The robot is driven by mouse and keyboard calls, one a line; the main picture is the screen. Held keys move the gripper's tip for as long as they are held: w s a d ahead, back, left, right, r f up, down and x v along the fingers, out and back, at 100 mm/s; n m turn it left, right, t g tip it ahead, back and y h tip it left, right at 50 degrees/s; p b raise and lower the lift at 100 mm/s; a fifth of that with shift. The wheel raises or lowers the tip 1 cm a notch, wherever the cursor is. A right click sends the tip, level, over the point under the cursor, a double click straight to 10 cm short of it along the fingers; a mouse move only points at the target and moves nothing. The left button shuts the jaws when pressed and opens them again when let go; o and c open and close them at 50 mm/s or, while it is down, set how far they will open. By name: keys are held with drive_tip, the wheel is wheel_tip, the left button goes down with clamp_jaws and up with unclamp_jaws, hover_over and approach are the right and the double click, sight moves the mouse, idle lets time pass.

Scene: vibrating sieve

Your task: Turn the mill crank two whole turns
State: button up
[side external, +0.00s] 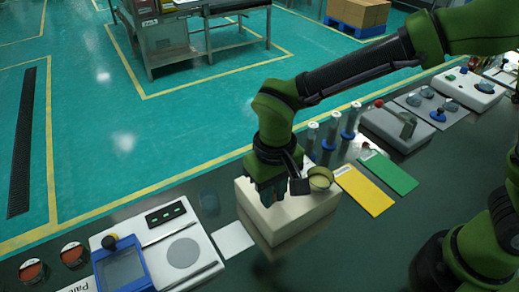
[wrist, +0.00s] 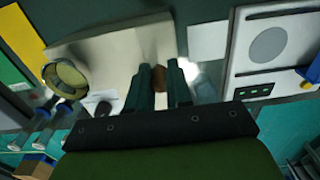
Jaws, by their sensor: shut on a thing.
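The mill (side external: 300,219) is a cream box on the dark bench with a brass ring-shaped cup (side external: 320,178) on its right side. The box (wrist: 115,55) and cup (wrist: 66,81) also show in the wrist view. My gripper (side external: 266,192) points down over the left part of the mill. In the wrist view my gripper (wrist: 162,84) has its fingers around a small brown knob (wrist: 158,78), which looks like the crank's handle. The crank arm is mostly hidden by my fingers, so its angle cannot be told.
Left of the mill are a white card (side external: 233,240) and a white device (side external: 183,280) with a blue-framed tray (side external: 121,268). Behind stand several tubes with blue collars (side external: 328,146). Yellow (side external: 364,191) and green (side external: 388,172) mats and a grey lever unit (side external: 397,130) lie right.

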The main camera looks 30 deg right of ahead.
sight(262, 206)
drive_tip(key=shift+w, duration=0.1)
drive_tip(key=shift+w+a, duration=0.35)
drive_tip(key=shift+w, duration=0.6)
drive_tip(key=shift+w, duration=0.15)
drive_tip(key=o, duration=0.9)
drive_tip(key=shift+c, duration=0.2)
drive_tip(key=shift+a, duration=0.1)
wheel_tip(262, 206, up, 7)
